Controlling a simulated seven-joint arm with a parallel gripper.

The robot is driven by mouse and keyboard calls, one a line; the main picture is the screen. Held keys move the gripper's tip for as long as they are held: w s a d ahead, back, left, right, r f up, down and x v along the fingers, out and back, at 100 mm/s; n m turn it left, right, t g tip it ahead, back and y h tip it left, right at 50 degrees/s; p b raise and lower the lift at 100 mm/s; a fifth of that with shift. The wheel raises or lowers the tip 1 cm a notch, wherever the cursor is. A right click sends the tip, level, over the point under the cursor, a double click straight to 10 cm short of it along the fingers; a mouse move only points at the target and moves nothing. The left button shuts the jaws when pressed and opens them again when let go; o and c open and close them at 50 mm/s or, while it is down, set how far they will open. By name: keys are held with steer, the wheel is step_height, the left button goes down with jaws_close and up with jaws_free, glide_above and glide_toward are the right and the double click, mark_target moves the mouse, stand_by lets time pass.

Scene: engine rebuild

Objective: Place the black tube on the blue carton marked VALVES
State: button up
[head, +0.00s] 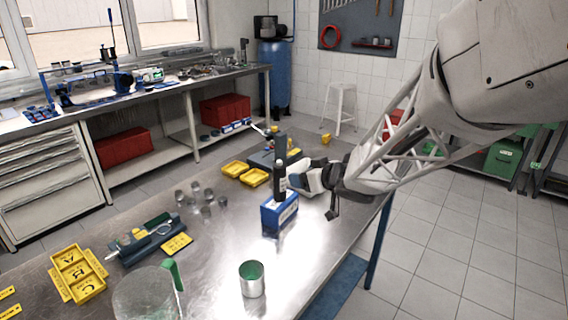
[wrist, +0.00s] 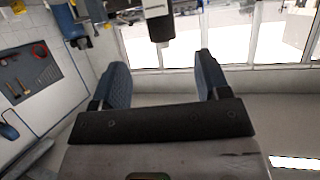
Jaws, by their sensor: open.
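The black tube (head: 279,184), with a pale label, stands upright on top of the blue carton (head: 272,214) on the metal workbench. Lettering on the carton is too small to read. My gripper (head: 298,178) is just right of the tube, level with it, and holds nothing. In the wrist view my gripper's (wrist: 160,68) two blue-padded fingers are wide apart. The tube (wrist: 158,25) shows at the top of that view, beyond the fingertips and in line with the gap. I cannot tell from the head view whether a finger touches it.
A second dark bottle (head: 281,148) stands behind, by a blue-grey holder. Yellow bins (head: 255,177) and several small grey cylinders (head: 206,199) lie left of the carton. A metal cup (head: 252,280) stands in front. The bench right of the cup is clear.

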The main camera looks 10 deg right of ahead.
stand_by(0.4)
steer(key=s+d+r+m+g+h, duration=0.1)
steer(key=s+d+r+m+h, duration=0.1)
steer(key=s+d+m+h, duration=0.25)
steer(key=s+d+r+m+h, duration=0.1)
steer(key=s+d+r+h, duration=0.2)
steer(key=s+h, duration=0.35)
steer(key=s+a+f+g+y, duration=0.1)
steer(key=s+a+g, duration=0.1)
steer(key=s, duration=1)
steer(key=s+a+f+m+g+y, duration=0.1)
steer(key=s+g, duration=0.4)
steer(key=s, duration=0.7)
steer(key=shift+a+f+g+y, duration=0.35)
steer(key=shift+a+y, duration=0.15)
steer(key=shift+y, duration=0.3)
steer(key=shift+m, duration=0.25)
